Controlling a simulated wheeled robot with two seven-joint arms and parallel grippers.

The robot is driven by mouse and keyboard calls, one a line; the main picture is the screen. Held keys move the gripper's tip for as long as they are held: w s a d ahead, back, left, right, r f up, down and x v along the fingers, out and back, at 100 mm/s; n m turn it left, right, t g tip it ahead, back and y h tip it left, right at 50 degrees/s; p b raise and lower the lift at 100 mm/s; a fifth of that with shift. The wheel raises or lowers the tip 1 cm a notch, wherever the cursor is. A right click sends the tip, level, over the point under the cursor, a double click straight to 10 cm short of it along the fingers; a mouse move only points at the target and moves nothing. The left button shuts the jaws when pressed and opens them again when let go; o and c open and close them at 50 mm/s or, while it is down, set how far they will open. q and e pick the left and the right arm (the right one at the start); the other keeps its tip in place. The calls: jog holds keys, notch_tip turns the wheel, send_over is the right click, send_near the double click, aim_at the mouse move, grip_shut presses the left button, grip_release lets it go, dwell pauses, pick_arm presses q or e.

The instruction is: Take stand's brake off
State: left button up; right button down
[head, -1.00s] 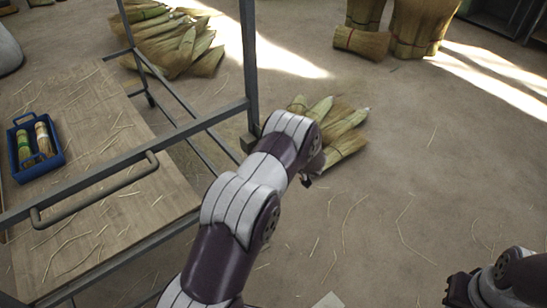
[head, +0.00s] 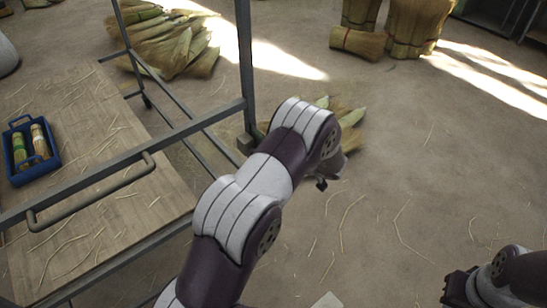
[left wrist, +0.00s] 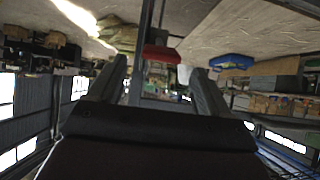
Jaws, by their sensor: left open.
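The stand is a grey metal frame (head: 247,70) with an upright post, rails and a handle, left of my arm in the head view. In the left wrist view, which looks tilted over, a red piece (left wrist: 161,54), possibly the brake, sits on a grey post (left wrist: 147,25). My left gripper (left wrist: 159,68) is open and empty, and the red piece appears between its fingertips, beyond them. I cannot tell the exact gap.
A wooden board (head: 110,200) with straw lies at the left, with a blue tray (head: 45,168) holding small brooms on it. Straw bundles (head: 165,45) lie behind the frame, and another pile (head: 348,125) lies beyond my forearm. The floor at the right is largely clear.

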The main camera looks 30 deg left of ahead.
pick_arm(q)
jog(key=v, duration=0.4)
jog(key=shift+d+r, duration=0.1)
jog(key=d+f+m+t+h, duration=0.3)
jog(key=d+m+h, duration=0.2)
jog(key=d+h, duration=0.3)
jog(key=s+d+r+m+g+h, duration=0.1)
jog(key=s+d+m+g+h, duration=0.15)
jog(key=s+d, duration=0.25)
jog(key=s+a+r+m+g, duration=0.1)
jog(key=s+r+m, duration=0.1)
jog(key=s, duration=0.4)
jog(key=s+a+r+m+g, duration=0.1)
jog(key=s+a+r+m, duration=0.1)
jog(key=s+r, duration=0.2)
jog(key=s+a+r+m+g, duration=0.1)
jog(key=s+r+m, duration=0.1)
jog(key=s, duration=0.7)
jog(key=shift+s+a+r, duration=0.3)
jog(key=shift+r, duration=0.2)
